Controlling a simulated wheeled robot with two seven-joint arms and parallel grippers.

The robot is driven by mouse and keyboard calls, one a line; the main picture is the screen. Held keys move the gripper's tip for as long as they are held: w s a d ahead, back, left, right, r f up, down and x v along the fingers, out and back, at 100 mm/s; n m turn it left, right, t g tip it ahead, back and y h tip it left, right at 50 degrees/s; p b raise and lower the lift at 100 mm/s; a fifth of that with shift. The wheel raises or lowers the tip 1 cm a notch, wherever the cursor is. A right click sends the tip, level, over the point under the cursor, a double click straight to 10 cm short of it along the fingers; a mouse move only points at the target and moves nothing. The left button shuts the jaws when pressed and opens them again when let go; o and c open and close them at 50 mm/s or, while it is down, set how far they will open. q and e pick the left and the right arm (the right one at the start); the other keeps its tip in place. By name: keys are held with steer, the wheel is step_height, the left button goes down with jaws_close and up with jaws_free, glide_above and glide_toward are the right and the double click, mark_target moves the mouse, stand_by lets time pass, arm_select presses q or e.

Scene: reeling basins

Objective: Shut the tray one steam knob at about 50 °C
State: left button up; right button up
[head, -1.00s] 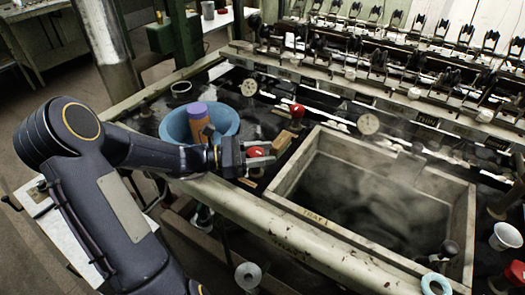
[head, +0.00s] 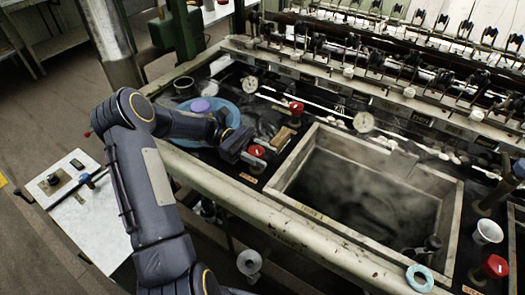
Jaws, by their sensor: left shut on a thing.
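Tray one is the square steaming basin (head: 443,222) with "TRAY 1" lettered on its front rim. A red knob (head: 257,151) sits on the dark bench top left of the basin, near the front rail. My left gripper (head: 254,158) reaches it from the left and is shut on it; the jaws partly hide the knob. A second red knob (head: 296,107) stands farther back. Round white dial gauges stand behind, one at left (head: 249,85) and one behind the basin (head: 363,122); their readings are too small to tell. My right gripper is not in view.
A blue bowl (head: 233,107) with a purple-topped thing lies behind my left forearm. A wooden block (head: 285,134) is right of the gripper. A white cup (head: 487,232), a blue ring (head: 419,278) and another red knob (head: 494,266) are at right. Reeling gear lines the back.

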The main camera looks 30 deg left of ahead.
mark_target(261, 154)
arm_select(q)
steer(key=shift+m+g, duration=0.4)
steer(key=shift+g, duration=0.3)
steer(key=o, duration=1)
steer(key=shift+s, duration=0.1)
steer(key=shift+c, duration=0.2)
steer(key=shift+r, duration=0.15)
steer(key=r, duration=0.3)
steer(key=shift+s+d+r, duration=0.1)
steer(key=shift+s+r, duration=0.15)
steer(key=shift+r, duration=0.1)
steer(key=s+d+r, duration=0.6)
steer(key=s+r, duration=0.3)
steer(key=s, duration=0.2)
steer(key=shift+s+d, duration=0.3)
steer(key=shift+d, duration=0.1)
